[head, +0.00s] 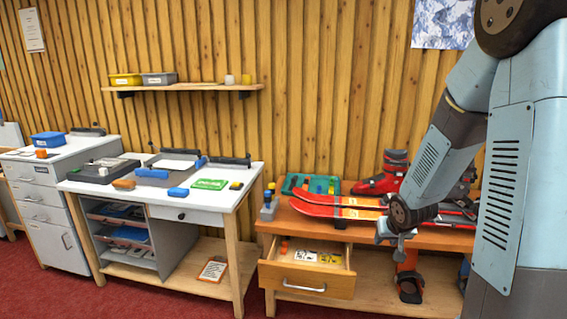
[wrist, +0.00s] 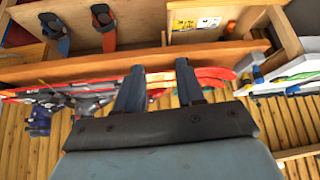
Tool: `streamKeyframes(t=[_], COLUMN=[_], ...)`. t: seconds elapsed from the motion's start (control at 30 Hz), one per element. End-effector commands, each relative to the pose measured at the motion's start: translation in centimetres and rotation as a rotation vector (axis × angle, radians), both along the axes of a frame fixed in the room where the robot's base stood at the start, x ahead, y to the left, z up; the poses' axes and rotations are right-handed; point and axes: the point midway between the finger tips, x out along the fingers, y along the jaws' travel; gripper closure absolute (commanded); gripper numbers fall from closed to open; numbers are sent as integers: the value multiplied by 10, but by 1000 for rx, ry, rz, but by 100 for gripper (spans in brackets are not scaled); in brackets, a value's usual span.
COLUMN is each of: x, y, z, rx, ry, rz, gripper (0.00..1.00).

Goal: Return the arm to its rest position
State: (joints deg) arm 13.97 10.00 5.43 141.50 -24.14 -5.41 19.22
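My arm (head: 438,165) reaches from the right side of the head view down toward the wooden ski bench. My gripper (head: 399,246) is in front of the bench's front edge, to the right of the open drawer (head: 307,281). In the wrist view, the two dark fingers of my gripper (wrist: 160,68) stand apart with nothing held between them. The red skis (wrist: 212,78) lie beyond the fingers and appear apart from them.
The orange bench top (head: 440,238) carries skis (head: 335,208), a red ski boot (head: 385,173) and a green tool tray (head: 311,184). A white workbench (head: 225,197) stands left. Red carpet (head: 190,304) is clear in front.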

Motion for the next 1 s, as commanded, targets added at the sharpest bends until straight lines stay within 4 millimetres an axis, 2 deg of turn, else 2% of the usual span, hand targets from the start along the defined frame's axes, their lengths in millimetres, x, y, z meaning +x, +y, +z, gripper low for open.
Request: streamKeyframes(t=[0.03, 0.1, 0.27, 0.5, 0.77, 1.0], x=[-4, -12, -33, -74, -128, -185], y=[1, 1, 4, 14, 28, 44], z=[16, 33, 72, 125, 173, 207], rx=[-16, -36, -71, -93, -86, -56], ry=[-5, -1, 10, 27, 47, 66], rz=[-2, -9, -23, -36, -32, -4], gripper=[62, 62, 62, 62, 62, 62])
